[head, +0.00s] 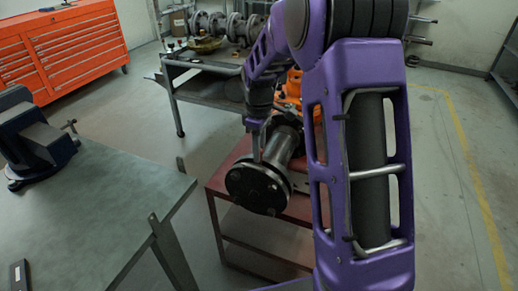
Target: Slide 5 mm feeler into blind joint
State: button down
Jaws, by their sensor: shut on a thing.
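The valve (284,143) lies on a red bench, with its dark round blind flange (256,188) facing me and bolts around the face. The blind joint (268,168) is the narrow line behind this flange, and its gap is too small to make out. My gripper (257,150) points down at the top of the flange, just left of the valve body. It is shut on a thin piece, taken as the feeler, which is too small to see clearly. I cannot tell whether its tip touches or enters the joint.
The red bench (222,183) carries the valve, with an orange thing (293,85) behind. A green-topped table (95,215) with a blue vise (35,140) stands left. A dark cart (200,88) and orange tool chest (65,50) stand farther back. My purple arm hides the bench's right part.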

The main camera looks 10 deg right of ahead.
jog(key=shift+f, duration=0.25)
jog(key=c, duration=0.6)
grip_release()
jog(key=shift+r, duration=0.1)
notch_tip(320, 180, up, 17)
jog(key=p, duration=0.2)
jog(key=shift+r, duration=0.2)
